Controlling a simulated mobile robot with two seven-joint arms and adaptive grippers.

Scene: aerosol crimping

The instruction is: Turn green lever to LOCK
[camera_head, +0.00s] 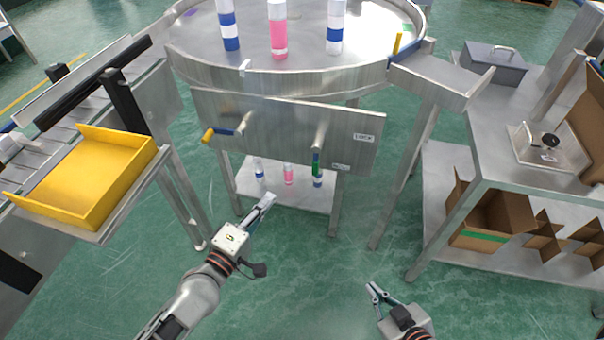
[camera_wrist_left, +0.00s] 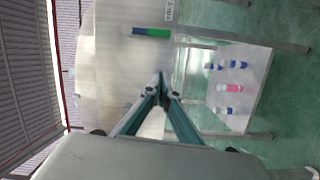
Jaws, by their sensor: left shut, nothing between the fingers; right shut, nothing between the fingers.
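The green lever (camera_head: 316,163) hangs straight down from its silver pivot on the front of the metal panel (camera_head: 280,130). The LOCK label (camera_head: 364,138) is on the panel to the right of the pivot. A second label (camera_head: 340,167), too small to read, is lower, near the lever's end. The green lever also shows in the left wrist view (camera_wrist_left: 153,32), with a blue part beside it. My left gripper (camera_head: 268,200) is shut and empty, below and left of the lever and apart from it; its fingertips meet in the left wrist view (camera_wrist_left: 160,88). My right gripper (camera_head: 374,289) is shut and empty at lower right.
A lever with a blue part and yellow end (camera_head: 208,135) points left on the same panel. Cans (camera_head: 288,174) stand on the shelf below, and more (camera_head: 278,30) on the round table above. A yellow tray (camera_head: 88,175) is left; a metal workbench (camera_head: 505,150) is right.

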